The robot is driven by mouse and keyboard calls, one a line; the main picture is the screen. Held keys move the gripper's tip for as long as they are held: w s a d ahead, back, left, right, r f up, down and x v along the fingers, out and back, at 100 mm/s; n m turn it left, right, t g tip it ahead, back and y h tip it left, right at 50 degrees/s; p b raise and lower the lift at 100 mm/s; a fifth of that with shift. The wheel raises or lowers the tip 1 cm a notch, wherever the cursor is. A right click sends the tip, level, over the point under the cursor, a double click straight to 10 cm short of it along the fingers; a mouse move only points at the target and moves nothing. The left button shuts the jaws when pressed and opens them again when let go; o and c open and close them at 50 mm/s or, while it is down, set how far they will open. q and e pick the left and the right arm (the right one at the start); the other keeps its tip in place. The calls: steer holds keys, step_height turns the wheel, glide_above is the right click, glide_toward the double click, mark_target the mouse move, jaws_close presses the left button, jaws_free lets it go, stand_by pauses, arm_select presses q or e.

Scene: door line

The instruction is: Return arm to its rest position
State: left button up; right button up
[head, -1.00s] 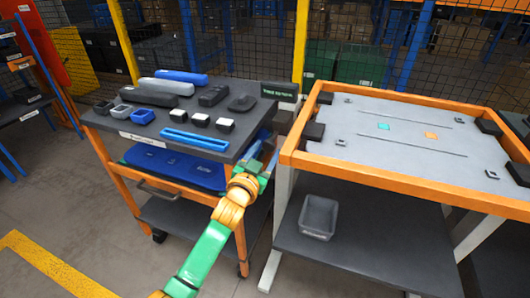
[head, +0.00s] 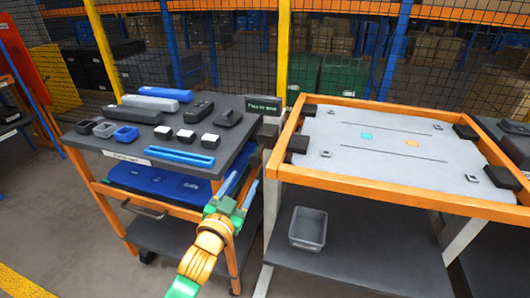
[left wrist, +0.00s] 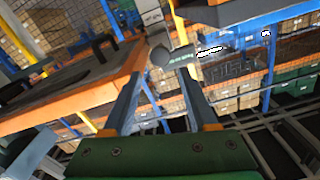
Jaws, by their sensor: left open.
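My left gripper (head: 238,190) shows in the head view in front of the right end of the parts cart (head: 178,172). Its two blue-grey fingers stand apart and point up, with nothing between them. In the left wrist view the open fingers (left wrist: 160,100) also have an empty gap, with the orange table edge beyond to the left. The green and orange links of my left arm come in from the bottom of the head view. My right gripper is in neither view.
The cart top holds dark parts, white-topped cubes (head: 187,136) and a blue rail (head: 180,156). To the right stands an orange-framed table (head: 400,190) with a grey panel (head: 375,165). A grey bin (head: 308,228) sits on its lower shelf. A mesh fence runs behind.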

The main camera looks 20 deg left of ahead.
arm_select(q)
steer(key=s+f+g+p, duration=0.1)
steer(key=s+f+g, duration=0.25)
steer(key=f, duration=0.65)
steer(key=s+f+g+p, duration=0.1)
steer(key=s+f+g, duration=0.25)
steer(key=f, duration=0.65)
steer(key=s+f+g+p, duration=0.1)
steer(key=s+f+g, duration=0.1)
steer(key=s+f, duration=0.5)
steer(key=s+f+g, duration=0.2)
steer(key=s+f, duration=0.3)
steer(key=s, duration=0.4)
steer(key=s+f+g+p, duration=0.1)
steer(key=s+f+g, duration=0.2)
steer(key=s, duration=0.6)
steer(key=s+a+f+n+g, duration=0.1)
steer(key=s+f+g, duration=0.2)
steer(key=s+f, duration=0.4)
steer(key=s, duration=0.3)
steer(key=shift+f+y, duration=0.3)
steer(key=shift+f, duration=0.1)
steer(key=shift+w, duration=0.1)
